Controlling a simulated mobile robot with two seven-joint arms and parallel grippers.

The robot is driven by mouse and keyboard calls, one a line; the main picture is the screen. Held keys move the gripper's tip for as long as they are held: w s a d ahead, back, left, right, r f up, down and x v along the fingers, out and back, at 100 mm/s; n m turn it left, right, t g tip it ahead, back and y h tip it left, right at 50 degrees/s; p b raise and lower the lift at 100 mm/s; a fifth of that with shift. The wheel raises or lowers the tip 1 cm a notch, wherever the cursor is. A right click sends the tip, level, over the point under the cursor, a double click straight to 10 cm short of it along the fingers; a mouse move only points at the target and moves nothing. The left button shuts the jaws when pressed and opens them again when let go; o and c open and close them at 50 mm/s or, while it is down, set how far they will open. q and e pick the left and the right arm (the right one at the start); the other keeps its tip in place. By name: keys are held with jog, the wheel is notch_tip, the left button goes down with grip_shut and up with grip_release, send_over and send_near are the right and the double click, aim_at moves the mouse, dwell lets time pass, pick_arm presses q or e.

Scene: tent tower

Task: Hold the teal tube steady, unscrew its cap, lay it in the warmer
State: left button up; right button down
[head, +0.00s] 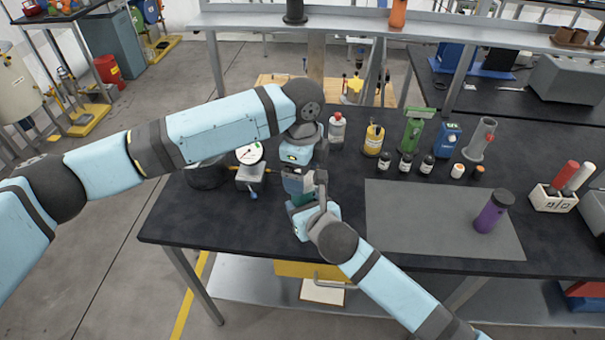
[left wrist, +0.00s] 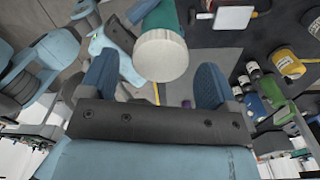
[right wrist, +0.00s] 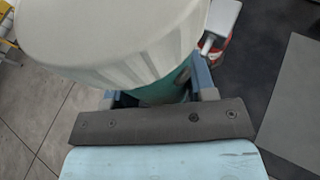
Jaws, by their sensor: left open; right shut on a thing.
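The teal tube (right wrist: 165,90) stands in my right gripper (right wrist: 158,84), which is shut on its body over the dark bench. Its wide white cap (right wrist: 110,40) is on the tube's end and shows large in the right wrist view. In the left wrist view, the cap (left wrist: 161,55) lies between the spread fingers of my left gripper (left wrist: 156,75); a gap shows on each side. The left gripper is open above the cap. In the head view, the two grippers hide most of the tube. I cannot tell which thing is the warmer.
A dial gauge (head: 250,153) stands left of the grippers. A grey mat (head: 415,225) with a purple bottle (head: 492,212) lies to the right. The mat's left part is clear.

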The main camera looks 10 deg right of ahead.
pick_arm(q)
notch_tip(320, 180, up, 3)
jog(key=shift+r, duration=0.1)
jog(key=shift+c, duration=0.4)
notch_tip(320, 180, up, 4)
jog(key=n, duration=0.2)
jog(key=shift+f+n, duration=0.25)
jog(key=shift+n, duration=0.15)
jog(key=shift+f, duration=3.85)
jog(key=c, duration=0.9)
jog(key=o, duration=1)
